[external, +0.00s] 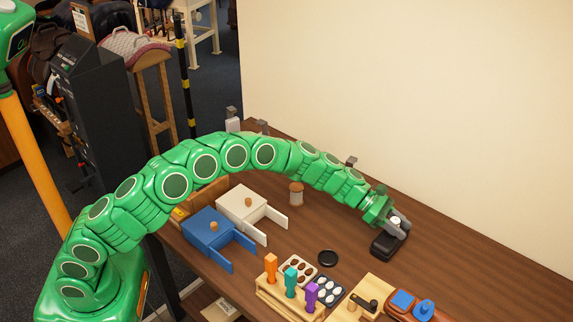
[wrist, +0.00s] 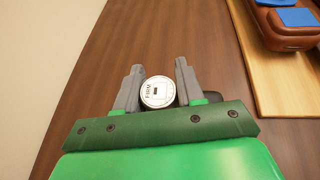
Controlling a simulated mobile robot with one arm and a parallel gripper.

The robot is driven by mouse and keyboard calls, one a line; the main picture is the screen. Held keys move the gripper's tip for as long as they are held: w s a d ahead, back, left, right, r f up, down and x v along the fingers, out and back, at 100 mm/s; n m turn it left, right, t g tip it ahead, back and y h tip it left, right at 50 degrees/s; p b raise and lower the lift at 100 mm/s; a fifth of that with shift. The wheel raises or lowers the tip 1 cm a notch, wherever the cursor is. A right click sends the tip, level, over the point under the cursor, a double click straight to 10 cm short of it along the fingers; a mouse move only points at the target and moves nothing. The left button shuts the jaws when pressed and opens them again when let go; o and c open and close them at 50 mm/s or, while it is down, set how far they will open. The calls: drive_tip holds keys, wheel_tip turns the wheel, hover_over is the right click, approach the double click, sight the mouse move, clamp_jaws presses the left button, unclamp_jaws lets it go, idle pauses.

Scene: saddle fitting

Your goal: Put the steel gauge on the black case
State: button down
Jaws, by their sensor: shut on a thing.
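The steel gauge (wrist: 158,93) is a small round thing with a white dial face, held between the grey fingers of my gripper (wrist: 159,80) in the wrist view. In the external view my gripper (external: 397,224) is at the black case (external: 386,245), with the gauge (external: 396,219) pale between its fingers. The black case is a low dark block on the table near the wall. In the wrist view only a dark edge of it (wrist: 212,97) shows, behind the right finger. The gauge is over the case; I cannot tell whether they touch.
A stand with coloured handles (external: 288,296) and a wooden board (external: 366,296) are in front. The table right of the case is clear.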

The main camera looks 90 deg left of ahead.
drive_tip(key=c, duration=0.7)
unclamp_jaws()
drive_tip(key=shift+f, duration=0.1)
drive_tip(key=shift+s+a+r, duration=0.15)
drive_tip(key=shift+r, duration=0.05)
drive_tip(key=v, duration=1.1)
drive_tip(key=shift+s+a, duration=0.15)
drive_tip(key=shift+s, duration=0.1)
drive_tip(key=shift+r, duration=0.15)
